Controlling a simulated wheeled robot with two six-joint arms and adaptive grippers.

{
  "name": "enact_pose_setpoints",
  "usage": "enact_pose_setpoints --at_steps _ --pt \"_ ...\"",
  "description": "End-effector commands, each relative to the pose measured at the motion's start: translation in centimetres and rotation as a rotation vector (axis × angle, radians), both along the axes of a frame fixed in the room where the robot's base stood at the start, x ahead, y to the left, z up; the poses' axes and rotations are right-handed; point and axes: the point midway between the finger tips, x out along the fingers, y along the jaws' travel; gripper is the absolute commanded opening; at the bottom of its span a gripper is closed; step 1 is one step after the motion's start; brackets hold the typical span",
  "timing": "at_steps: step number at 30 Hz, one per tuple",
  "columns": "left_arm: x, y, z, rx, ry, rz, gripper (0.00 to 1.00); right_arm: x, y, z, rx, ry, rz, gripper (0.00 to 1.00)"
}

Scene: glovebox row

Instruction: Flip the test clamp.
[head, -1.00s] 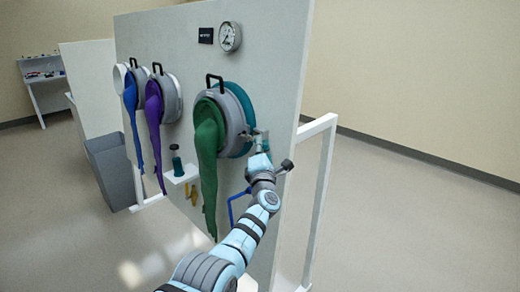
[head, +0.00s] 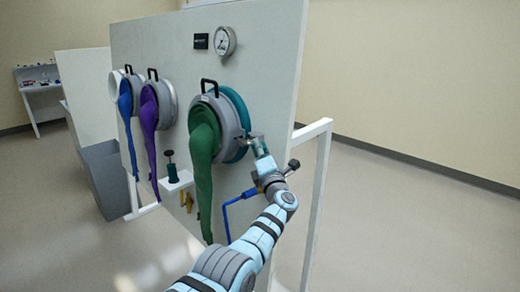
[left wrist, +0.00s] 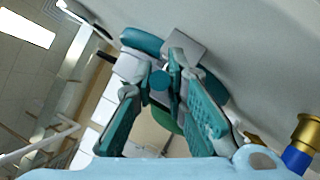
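The green glove (head: 203,165) hangs from its round grey port (head: 231,122), which has a teal ring behind it. A small grey fitting with a teal knob (left wrist: 158,80) shows at this ring in the left wrist view; I take it for the test clamp, but cannot be sure. My left gripper (head: 257,144) is at the right edge of the ring. In the left wrist view its two teal-padded fingers (left wrist: 160,68) stand apart, on either side of the knob. Whether they touch it I cannot tell. My right gripper is not in view.
A valve with a blue handle (head: 238,198) sits below my left wrist; its brass part (left wrist: 306,130) is close in the left wrist view. A small shelf (head: 177,181), purple glove (head: 149,131) and gauge (head: 225,41) are on the panel. Floor to the right is clear.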

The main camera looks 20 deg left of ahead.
Motion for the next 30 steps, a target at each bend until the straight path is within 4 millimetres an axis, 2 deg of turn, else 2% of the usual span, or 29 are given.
enact_pose_setpoints --at_steps 1,3,17,20,30 --pt "0.0 0.0 0.1 -0.001 -0.001 0.000 0.23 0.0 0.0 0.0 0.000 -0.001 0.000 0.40" --pt "0.0 0.0 0.0 0.000 -0.001 -0.001 0.32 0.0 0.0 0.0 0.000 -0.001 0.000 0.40" --pt "-0.6 -0.7 -0.4 -0.002 -0.001 -0.001 0.32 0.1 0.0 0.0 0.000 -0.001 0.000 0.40" --pt "-1.6 -1.5 -0.7 -0.003 -0.003 -0.003 0.32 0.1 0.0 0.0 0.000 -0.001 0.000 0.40" --pt "-8.0 -6.6 -3.0 -0.004 0.003 -0.003 0.32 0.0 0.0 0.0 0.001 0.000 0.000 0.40"
